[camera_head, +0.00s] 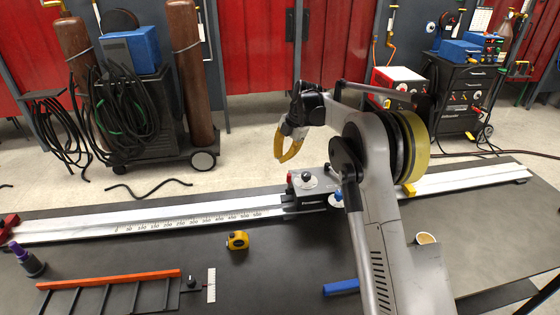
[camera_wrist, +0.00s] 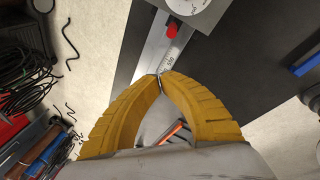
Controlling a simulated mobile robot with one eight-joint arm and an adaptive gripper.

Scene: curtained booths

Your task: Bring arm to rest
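My gripper (camera_head: 281,159) has two yellow curved fingers. In the head view it hangs in the air at the end of my bent arm, above and behind the long ruled rail (camera_head: 205,217) on the dark table, with the fingers pointing down. In the wrist view the fingertips of my gripper (camera_wrist: 160,76) meet and nothing shows held between them. The rail and the dark tabletop lie below, apart from the fingers. My arm hides part of the rail and table.
A yellow tape measure (camera_head: 237,240), an orange-edged rack (camera_head: 110,280) and a purple-topped bottle (camera_head: 27,259) are on the table. A welding cart (camera_head: 150,120) stands behind. The front middle tabletop is mostly clear.

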